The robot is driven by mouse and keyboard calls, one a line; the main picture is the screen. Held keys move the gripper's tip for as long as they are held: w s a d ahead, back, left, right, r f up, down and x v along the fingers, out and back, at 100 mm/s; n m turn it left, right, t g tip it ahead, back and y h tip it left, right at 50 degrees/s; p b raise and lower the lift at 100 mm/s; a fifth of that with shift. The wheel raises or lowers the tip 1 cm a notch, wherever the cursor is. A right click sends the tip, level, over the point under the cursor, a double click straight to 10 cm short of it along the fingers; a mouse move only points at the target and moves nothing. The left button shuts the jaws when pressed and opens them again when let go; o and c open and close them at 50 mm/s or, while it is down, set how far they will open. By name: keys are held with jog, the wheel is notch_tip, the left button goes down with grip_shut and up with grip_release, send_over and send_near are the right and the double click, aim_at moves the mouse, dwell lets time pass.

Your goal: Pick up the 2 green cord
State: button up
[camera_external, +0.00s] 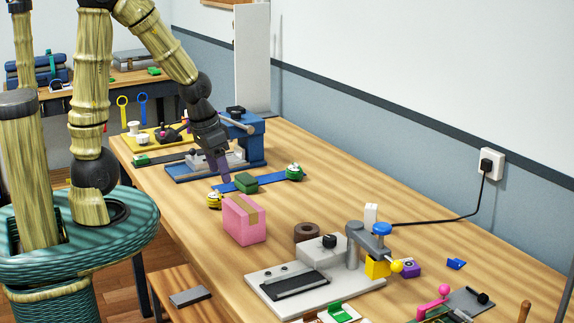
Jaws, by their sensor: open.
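The name "green cord" fits no single thing clearly at this size. A small green roundish thing with pale marks (294,172) sits on the wooden table at the right end of a flat blue strap (268,178). My gripper (221,172), with purple fingers, is open and points down above the table, just behind and left of the green block. The gap between its fingers is hard to see.
A blue vise-like fixture (250,148) stands close behind my gripper. A pink box with a tan band (243,220) stands in front. A grey plate with a clamp (315,284) and a brown ring (307,233) are nearer. The table's right back area is mostly clear.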

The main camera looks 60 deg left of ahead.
jog(key=w+a+n+y, duration=0.1)
jog(key=w+a, duration=0.4)
jog(key=w, duration=0.3)
jog(key=w+a+r+n, duration=0.1)
jog(key=w+a, duration=0.4)
jog(key=w, duration=0.4)
jog(key=w+a+r+n+t+y, duration=0.1)
jog(key=w+a, duration=0.4)
jog(key=w, duration=0.4)
jog(key=shift+w+y, duration=0.2)
jog(key=shift+y, duration=0.1)
jog(key=shift+a, duration=0.1)
jog(key=p, duration=0.2)
send_near(294, 168)
jog(key=x, duration=0.5)
jog(key=shift+w, duration=0.1)
jog(key=shift+p+x, duration=0.65)
jog(key=shift+x, duration=1.9)
